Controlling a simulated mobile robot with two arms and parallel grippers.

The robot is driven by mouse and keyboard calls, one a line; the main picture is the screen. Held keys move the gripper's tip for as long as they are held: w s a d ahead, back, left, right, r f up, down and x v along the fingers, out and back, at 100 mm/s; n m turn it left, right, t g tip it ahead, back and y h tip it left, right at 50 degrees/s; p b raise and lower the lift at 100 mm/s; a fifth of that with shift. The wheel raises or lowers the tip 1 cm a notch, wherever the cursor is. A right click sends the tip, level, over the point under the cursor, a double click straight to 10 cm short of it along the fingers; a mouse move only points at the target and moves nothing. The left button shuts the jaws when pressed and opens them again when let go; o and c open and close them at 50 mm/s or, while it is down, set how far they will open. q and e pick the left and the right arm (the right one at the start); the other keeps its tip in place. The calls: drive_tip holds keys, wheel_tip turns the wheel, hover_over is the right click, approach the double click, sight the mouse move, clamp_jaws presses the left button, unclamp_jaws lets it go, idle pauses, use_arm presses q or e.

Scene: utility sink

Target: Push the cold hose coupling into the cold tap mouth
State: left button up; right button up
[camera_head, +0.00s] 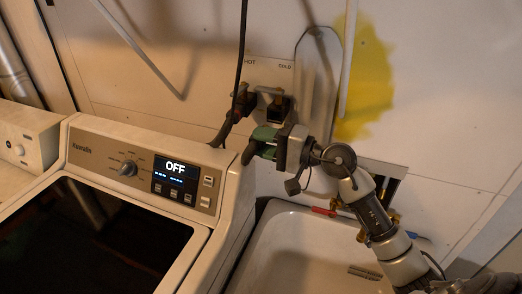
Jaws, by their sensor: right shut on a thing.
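The wall box marked HOT and COLD (268,73) is on the back wall above the washer's right end. The cold tap (279,104) is its right-hand fitting, dark with an orange-brown part. My right gripper (262,146) is just below the cold tap, pointing left, shut on the cold hose coupling. The coupling is small and mostly hidden by the jaws; green parts show at the jaws. I cannot see a clear contact between the coupling and the tap mouth. My left gripper is not in view.
A dark hose (227,128) hangs from the hot tap (243,101). The washer (145,172), showing OFF, stands at the left. A white sink (262,250) lies below my right arm, with a red-handled tap (323,211) at its back. A thin black cable hangs before the wall.

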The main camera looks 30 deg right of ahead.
drive_tip(key=shift+w+d+f+b, duration=0.25)
drive_tip(key=shift+w+d+b, duration=0.75)
drive_tip(key=shift+d+b, duration=0.05)
drive_tip(key=shift+w+d+r+b, duration=0.2)
drive_tip(key=shift+w+d+b, duration=0.3)
drive_tip(key=shift+d+b, duration=0.15)
drive_tip(key=shift+b, duration=0.55)
drive_tip(key=shift+b, duration=0.55)
idle(0.5)
drive_tip(key=shift+b, duration=0.55)
